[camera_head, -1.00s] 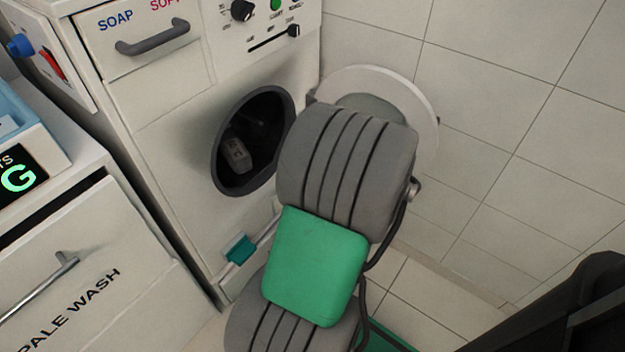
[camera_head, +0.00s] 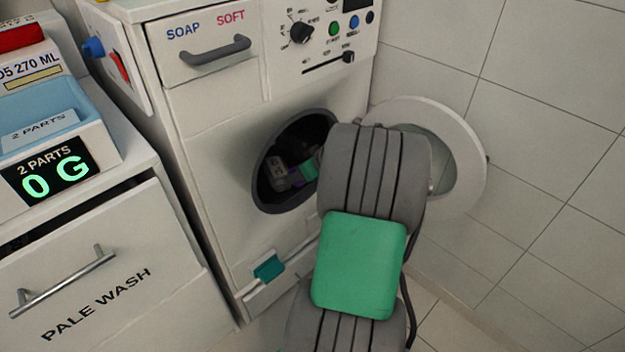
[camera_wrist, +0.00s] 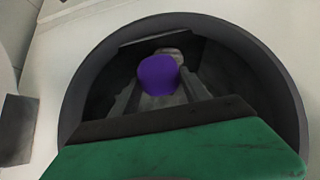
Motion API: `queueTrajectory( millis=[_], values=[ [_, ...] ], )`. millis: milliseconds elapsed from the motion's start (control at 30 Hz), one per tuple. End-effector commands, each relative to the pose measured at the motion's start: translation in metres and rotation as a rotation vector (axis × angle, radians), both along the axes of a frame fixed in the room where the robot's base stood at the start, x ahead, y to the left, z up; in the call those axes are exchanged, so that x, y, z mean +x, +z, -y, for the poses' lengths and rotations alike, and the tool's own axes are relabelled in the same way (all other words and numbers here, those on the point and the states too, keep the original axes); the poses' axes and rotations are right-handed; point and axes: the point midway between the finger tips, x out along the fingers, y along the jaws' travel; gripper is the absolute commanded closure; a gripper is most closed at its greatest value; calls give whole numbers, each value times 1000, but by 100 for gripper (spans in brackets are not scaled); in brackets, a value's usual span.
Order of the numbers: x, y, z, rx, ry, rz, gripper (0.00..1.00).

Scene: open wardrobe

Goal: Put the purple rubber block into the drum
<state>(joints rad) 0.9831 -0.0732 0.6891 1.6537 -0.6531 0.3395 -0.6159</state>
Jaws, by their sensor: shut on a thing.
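The purple rubber block (camera_wrist: 158,82) shows in the wrist view between my fingertips, inside the round drum opening. My gripper (camera_wrist: 158,88) is shut on it. In the head view a small bit of purple (camera_head: 298,184) shows beside the green part of my gripper (camera_head: 309,170), within the opening. The drum (camera_head: 264,182) is the dark hollow behind the grey ring on the washer front; in the wrist view its grey rim (camera_wrist: 285,85) surrounds my gripper. A greyish object (camera_head: 278,172) lies in the drum. My arm hides the right side of the opening in the head view.
The round washer door (camera_head: 465,165) stands open at the right, close to my arm. The soap drawer (camera_head: 205,60) is above the opening. A cabinet with a blue tray (camera_head: 60,110) and a PALE WASH drawer (camera_head: 90,270) stands at the left.

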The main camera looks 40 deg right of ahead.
Motion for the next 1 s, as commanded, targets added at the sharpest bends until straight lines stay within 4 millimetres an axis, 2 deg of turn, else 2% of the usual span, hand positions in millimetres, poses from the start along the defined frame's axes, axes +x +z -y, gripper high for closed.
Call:
queueTrajectory(
  millis=[200, 433, 600, 867, 900, 1000],
  values=[
    [31, 0, -1, -1, 3, 1, 99],
    [59, 0, -2, -1, 2, 0, 99],
    [68, 0, -2, -1, 0, 0, 99],
    [69, 1, -2, -1, -1, 1, 99],
    [69, 0, -2, -1, -1, 0, 43],
    [69, 0, -2, -1, -1, 0, 34]
  ],
)
